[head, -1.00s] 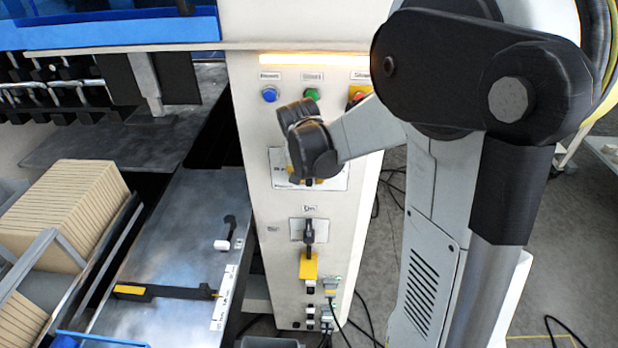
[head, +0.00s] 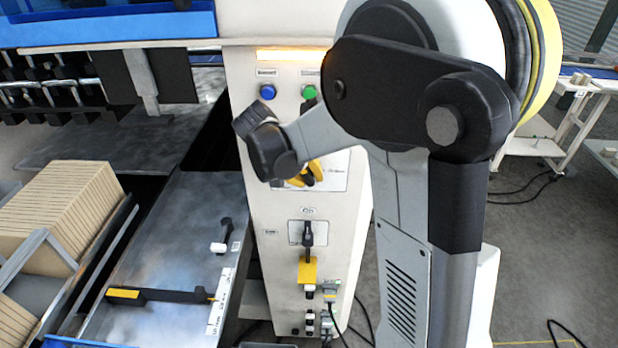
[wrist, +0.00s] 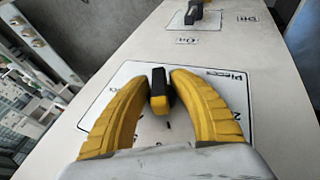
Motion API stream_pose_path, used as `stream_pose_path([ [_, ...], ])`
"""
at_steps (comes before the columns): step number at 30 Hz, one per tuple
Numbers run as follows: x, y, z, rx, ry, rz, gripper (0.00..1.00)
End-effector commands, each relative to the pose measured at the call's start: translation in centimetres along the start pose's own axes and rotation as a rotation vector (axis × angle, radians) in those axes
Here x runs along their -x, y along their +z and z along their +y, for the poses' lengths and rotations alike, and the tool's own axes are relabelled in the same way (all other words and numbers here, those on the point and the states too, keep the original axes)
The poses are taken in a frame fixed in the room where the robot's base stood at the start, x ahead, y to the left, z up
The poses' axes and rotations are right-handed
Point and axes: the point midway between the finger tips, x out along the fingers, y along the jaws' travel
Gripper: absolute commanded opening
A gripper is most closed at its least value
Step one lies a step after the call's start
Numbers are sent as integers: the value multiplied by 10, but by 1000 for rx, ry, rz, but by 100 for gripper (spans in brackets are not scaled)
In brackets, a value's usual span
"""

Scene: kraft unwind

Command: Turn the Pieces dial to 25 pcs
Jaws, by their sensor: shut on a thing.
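The Pieces dial (wrist: 158,92) is a black knob with a yellow end on a white label plate (wrist: 218,88) lettered "Pieces". In the wrist view it stands between the yellow fingers of my gripper (wrist: 160,86), which are shut on it. Most of the plate's scale is hidden by the fingers, and I cannot read the dial's setting. In the head view my gripper (head: 303,177) is at the plate (head: 338,172) on the white control column, and my arm hides the dial itself.
Above the plate are a blue button (head: 267,92) and a green button (head: 309,92). Cables hang low at right. A metal table (head: 180,225) stands at left.

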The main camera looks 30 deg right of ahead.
Motion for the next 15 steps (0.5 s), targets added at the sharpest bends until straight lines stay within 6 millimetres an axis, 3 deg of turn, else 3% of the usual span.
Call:
stream_pose_path([
  [15, -1, 0, 1, 75, 181, 2, 0],
])
